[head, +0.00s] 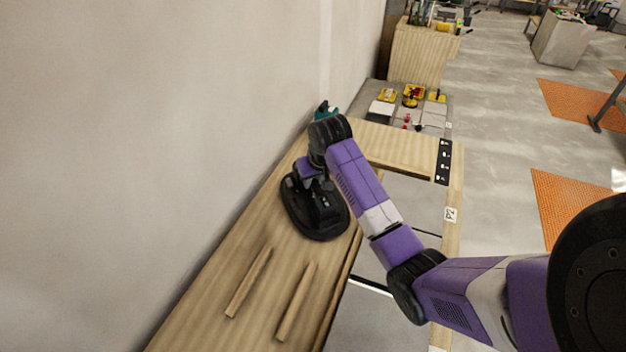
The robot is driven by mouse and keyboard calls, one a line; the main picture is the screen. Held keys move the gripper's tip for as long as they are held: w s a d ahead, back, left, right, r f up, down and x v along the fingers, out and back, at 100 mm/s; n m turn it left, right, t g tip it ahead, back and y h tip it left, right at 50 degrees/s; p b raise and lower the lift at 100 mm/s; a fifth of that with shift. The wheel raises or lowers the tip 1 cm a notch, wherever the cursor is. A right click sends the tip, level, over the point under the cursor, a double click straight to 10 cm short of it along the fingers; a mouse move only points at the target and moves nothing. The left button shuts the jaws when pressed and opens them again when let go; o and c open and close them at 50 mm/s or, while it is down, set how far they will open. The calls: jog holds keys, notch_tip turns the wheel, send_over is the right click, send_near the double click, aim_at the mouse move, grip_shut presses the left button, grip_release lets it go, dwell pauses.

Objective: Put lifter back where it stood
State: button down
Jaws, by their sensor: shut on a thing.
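The lifter (327,231) is a black, broad oval-based tool over the wooden bench top, close to the wall. My gripper (314,187) reaches down from my purple and black arm and is shut on the lifter's upper part. The fingers and the grasped part are dark and hard to tell apart. Whether the lifter's base touches the bench or hangs just above it cannot be told from this view.
Two wooden strips (248,281) (297,301) lie on the bench (205,322) nearer me. A teal object (323,109) is behind my wrist. The wall (150,120) borders the bench on the left.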

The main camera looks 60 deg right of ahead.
jog(key=c, duration=1.2)
grip_release()
jog(key=shift+o, duration=0.2)
jog(key=shift+v, duration=3.9)
